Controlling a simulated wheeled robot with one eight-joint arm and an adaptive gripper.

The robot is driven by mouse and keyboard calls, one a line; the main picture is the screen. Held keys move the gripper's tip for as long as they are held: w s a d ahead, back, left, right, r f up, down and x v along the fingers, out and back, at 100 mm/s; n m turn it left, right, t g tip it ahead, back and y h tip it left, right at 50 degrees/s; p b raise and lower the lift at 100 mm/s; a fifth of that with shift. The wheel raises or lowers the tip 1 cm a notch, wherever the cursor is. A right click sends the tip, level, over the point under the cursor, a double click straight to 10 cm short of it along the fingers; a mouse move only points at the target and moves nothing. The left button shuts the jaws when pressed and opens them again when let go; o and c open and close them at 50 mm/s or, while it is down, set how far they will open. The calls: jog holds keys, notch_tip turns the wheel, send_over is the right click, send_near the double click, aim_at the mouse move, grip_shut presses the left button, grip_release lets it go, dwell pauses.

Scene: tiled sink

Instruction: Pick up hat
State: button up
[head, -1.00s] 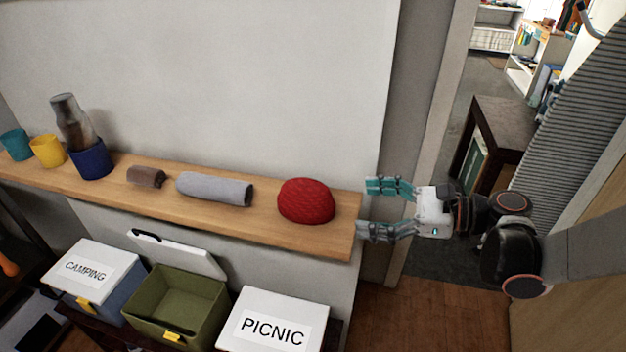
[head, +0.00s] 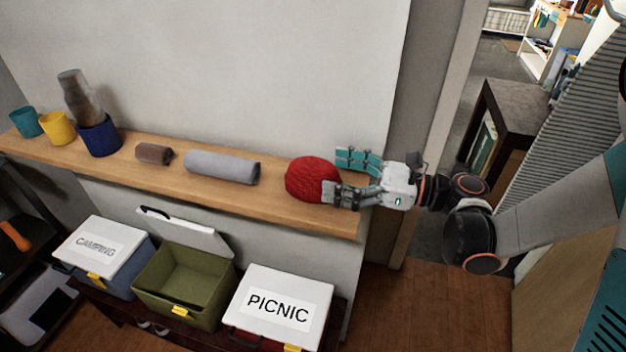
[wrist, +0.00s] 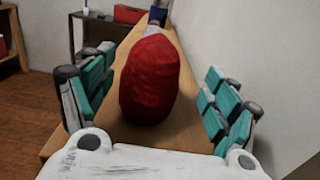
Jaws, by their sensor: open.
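The hat is a red, rounded knit-looking thing (head: 308,179) near the right end of a wooden shelf. In the wrist view the hat (wrist: 150,80) stands in front of the palm, between the two teal fingers. My gripper (head: 340,174) is open at the shelf's right end, with its fingers reaching along both sides of the hat's right part. In the wrist view a gap shows between the hat and each finger of my gripper (wrist: 158,95). The near finger hides a small part of the hat in the head view.
The wooden shelf (head: 275,203) runs along a wall. Below stand a PICNIC box (head: 280,305), an open green box (head: 185,285) and a CAMPING box (head: 100,250).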

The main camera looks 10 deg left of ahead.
aim_at(313, 173)
jog(key=a, duration=0.3)
jog(key=a+b, duration=0.1)
jog(key=shift+s+a+f, duration=0.2)
jog(key=shift+s, duration=0.05)
jog(key=shift+w+a, duration=0.1)
jog(key=shift+a, duration=0.3)
jog(key=shift+r, duration=0.1)
jog(key=c, duration=1.2)
